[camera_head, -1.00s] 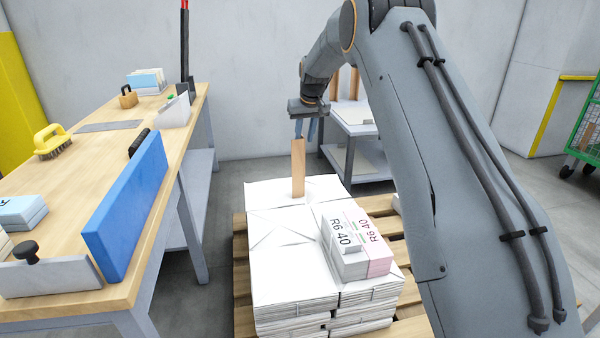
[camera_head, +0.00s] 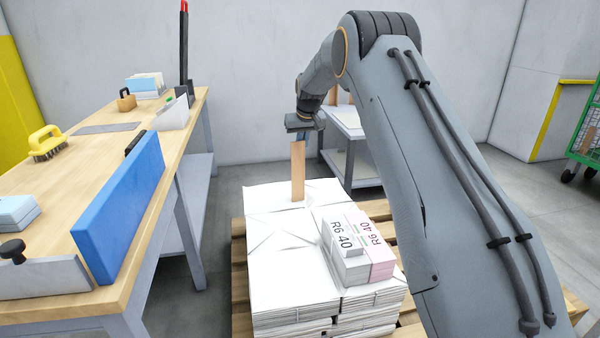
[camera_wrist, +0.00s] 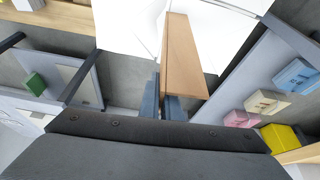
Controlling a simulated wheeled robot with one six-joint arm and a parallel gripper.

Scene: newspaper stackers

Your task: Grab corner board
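In the wrist view the board (camera_wrist: 182,55) runs away from the camera, just right of the left finger, and covers part of the right finger. My gripper (camera_head: 308,142) points down at the board's top end, with its fingers behind and slightly right of it. The two fingers show in the wrist view (camera_wrist: 162,100) with a narrow gap between them.
A printed bundle (camera_head: 355,248) sits on the stack's right side. The stack is on a wooden pallet (camera_head: 240,280). A workbench (camera_head: 95,190) with a blue panel (camera_head: 120,195) stands left. A grey table (camera_head: 350,125) is behind the gripper.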

